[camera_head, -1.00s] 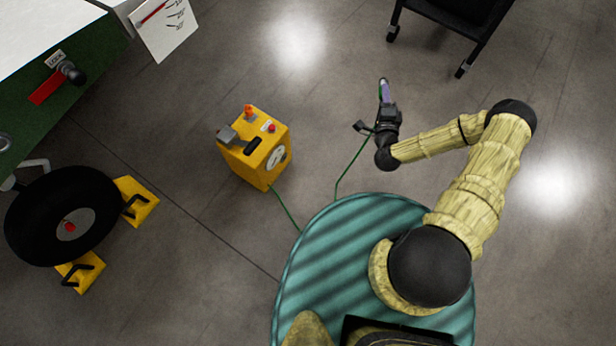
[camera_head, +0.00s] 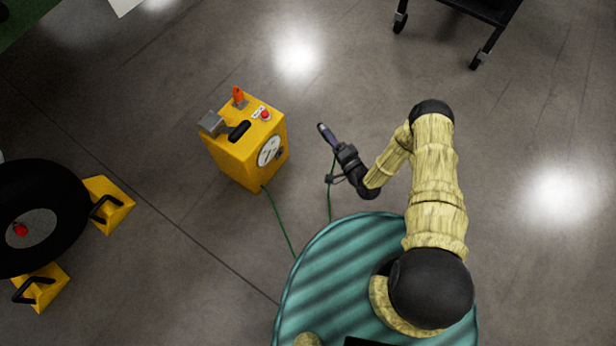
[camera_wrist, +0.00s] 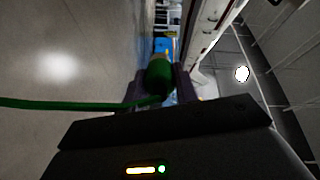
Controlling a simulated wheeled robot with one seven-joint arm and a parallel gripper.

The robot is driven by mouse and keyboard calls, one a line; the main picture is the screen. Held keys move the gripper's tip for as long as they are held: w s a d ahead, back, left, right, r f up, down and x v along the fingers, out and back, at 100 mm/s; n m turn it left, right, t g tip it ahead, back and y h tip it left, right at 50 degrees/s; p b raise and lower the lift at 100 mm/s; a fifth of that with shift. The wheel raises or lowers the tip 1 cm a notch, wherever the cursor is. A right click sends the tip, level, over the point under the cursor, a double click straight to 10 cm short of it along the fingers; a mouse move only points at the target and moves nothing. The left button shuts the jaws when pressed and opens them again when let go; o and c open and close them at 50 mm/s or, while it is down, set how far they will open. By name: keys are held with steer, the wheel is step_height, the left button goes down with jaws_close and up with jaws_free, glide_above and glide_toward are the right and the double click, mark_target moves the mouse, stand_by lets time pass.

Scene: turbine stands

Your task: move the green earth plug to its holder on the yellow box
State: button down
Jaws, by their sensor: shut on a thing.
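The green earth plug (camera_wrist: 158,76) is between the jaws of my gripper (camera_wrist: 152,92) in the wrist view, with its green cable running off to the left. In the head view my gripper (camera_head: 329,138) is right of the yellow box (camera_head: 232,160), apart from it, and the plug is too small to make out there. The yellow box stands on the floor with a grey bracket (camera_head: 212,124), a dark slot, an orange part (camera_head: 238,95) and a red button (camera_head: 265,114) on top. I cannot tell which of these is the plug holder.
The green cable (camera_head: 280,222) runs from the box toward my base, and another stretch hangs below my gripper. A black wheel (camera_head: 40,215) with yellow chocks (camera_head: 108,205) stands at left. A dark cart (camera_head: 470,20) stands at top right. Floor between box and gripper is clear.

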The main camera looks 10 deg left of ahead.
steer(key=s+a+f+n+g+y+b, duration=0.2)
steer(key=f+b, duration=0.3)
steer(key=f, duration=0.3)
steer(key=s+a+f+n+g+y+b, duration=0.2)
steer(key=s+a+f+n+g+b, duration=0.1)
steer(key=f, duration=0.5)
steer(key=shift+s+a+n+g+b, duration=0.2)
steer(key=shift+a+n+g+b, duration=0.35)
steer(key=shift+a+b, duration=0.35)
steer(key=shift+d, duration=0.15)
steer(key=shift+b+x, duration=0.85)
steer(key=shift+x, duration=1.55)
steer(key=shift+b+x, duration=0.6)
steer(key=shift+x, duration=0.3)
steer(key=shift+w+a+r, duration=0.15)
steer(key=shift+a, duration=0.2)
